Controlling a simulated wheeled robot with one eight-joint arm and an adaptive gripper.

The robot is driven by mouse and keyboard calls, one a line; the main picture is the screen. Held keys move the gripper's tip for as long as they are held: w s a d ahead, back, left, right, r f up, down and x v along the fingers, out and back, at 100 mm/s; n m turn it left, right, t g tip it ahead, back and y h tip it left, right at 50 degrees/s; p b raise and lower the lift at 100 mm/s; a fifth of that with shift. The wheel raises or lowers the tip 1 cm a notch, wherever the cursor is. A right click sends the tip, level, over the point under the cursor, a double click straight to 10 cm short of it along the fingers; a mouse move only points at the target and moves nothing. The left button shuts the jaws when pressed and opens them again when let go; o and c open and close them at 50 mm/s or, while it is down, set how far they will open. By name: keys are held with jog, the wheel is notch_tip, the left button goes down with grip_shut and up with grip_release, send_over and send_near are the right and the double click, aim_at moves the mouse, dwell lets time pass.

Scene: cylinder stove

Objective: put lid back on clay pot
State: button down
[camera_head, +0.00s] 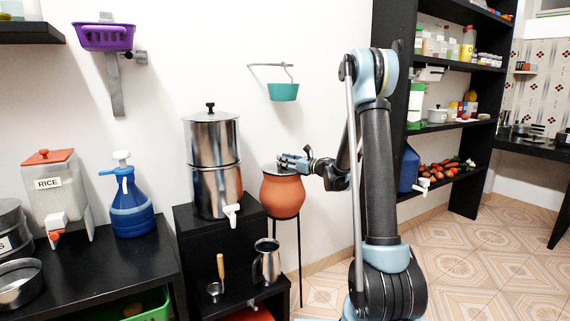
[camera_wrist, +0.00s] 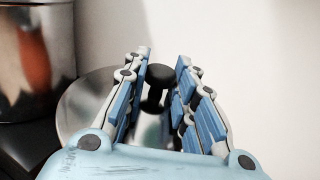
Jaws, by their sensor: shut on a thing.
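The clay pot (camera_head: 283,194) is round and orange-brown and stands on a tall black stand in the camera_head view. My gripper (camera_head: 281,161) is at the pot's mouth, reaching in from the right. In the camera_wrist view, my gripper (camera_wrist: 165,60) has its fingers on either side of the black knob (camera_wrist: 159,77) and is shut on the lid (camera_wrist: 82,108). The lid is a shiny metal disc. In the camera_head view only a thin grey edge shows at the pot's top. I cannot tell whether the lid rests fully on the rim.
A steel water filter (camera_head: 212,155) stands close left of the pot on a black stand. A steel jug (camera_head: 267,262) sits lower on that stand. A teal pot (camera_head: 284,92) hangs on the wall above. Black shelves (camera_head: 397,60) stand to the right. Tiled floor is open at right.

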jog(key=shift+f, duration=0.4)
dwell(0.4)
jog(key=c, duration=1.2)
grip_release()
jog(key=shift+c, duration=0.2)
jog(key=shift+s+d, duration=0.1)
jog(key=shift+d, duration=0.05)
jog(key=v, duration=1.1)
jog(key=shift+d, duration=0.3)
jog(key=shift+s, duration=0.15)
